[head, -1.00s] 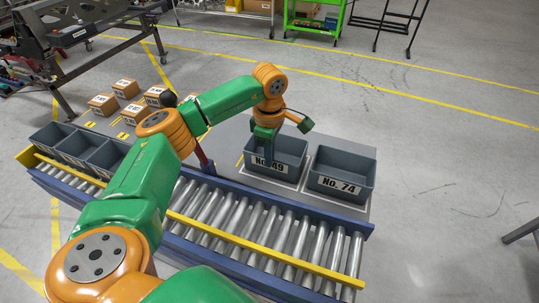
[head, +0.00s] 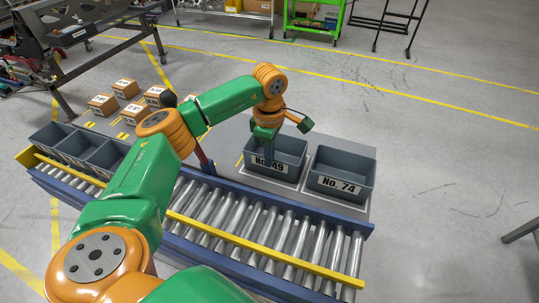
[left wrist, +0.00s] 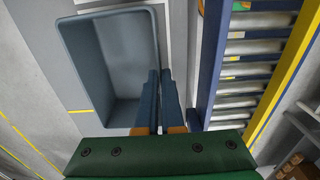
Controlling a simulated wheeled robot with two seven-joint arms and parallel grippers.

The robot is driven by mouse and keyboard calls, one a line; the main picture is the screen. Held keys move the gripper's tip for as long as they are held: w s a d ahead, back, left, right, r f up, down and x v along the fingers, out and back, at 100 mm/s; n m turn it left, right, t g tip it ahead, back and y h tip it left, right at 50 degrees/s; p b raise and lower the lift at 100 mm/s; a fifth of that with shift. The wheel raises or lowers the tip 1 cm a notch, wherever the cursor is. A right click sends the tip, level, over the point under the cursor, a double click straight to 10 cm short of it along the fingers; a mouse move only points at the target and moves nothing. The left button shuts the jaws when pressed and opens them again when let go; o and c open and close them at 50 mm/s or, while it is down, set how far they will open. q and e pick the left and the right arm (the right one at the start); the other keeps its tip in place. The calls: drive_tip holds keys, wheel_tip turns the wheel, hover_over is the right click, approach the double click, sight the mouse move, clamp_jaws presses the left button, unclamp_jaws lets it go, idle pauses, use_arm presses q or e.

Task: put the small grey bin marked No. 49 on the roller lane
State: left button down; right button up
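The small grey bin marked No. 49 (head: 288,157) stands upright on the grey platform beside the roller lane (head: 265,226). It is empty in the left wrist view (left wrist: 125,55). My left gripper (head: 268,160) points down at the bin's lane-side wall, and a finger covers part of its label. In the left wrist view the two blue fingers (left wrist: 160,75) sit close together, one on each side of that wall's rim, so the gripper looks shut on it. No gap under the bin shows. My right gripper is out of view.
A second grey bin marked No. 74 (head: 340,178) stands just right of it. Several grey bins (head: 76,148) stand at the lane's left end, with small cartons (head: 103,104) behind. A yellow rail (head: 262,248) runs along the lane's near side. The lane's right stretch is clear.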

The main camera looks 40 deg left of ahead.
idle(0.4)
use_arm(q)
wheel_tip(320, 180, up, 11)
drive_tip(key=p, duration=0.9)
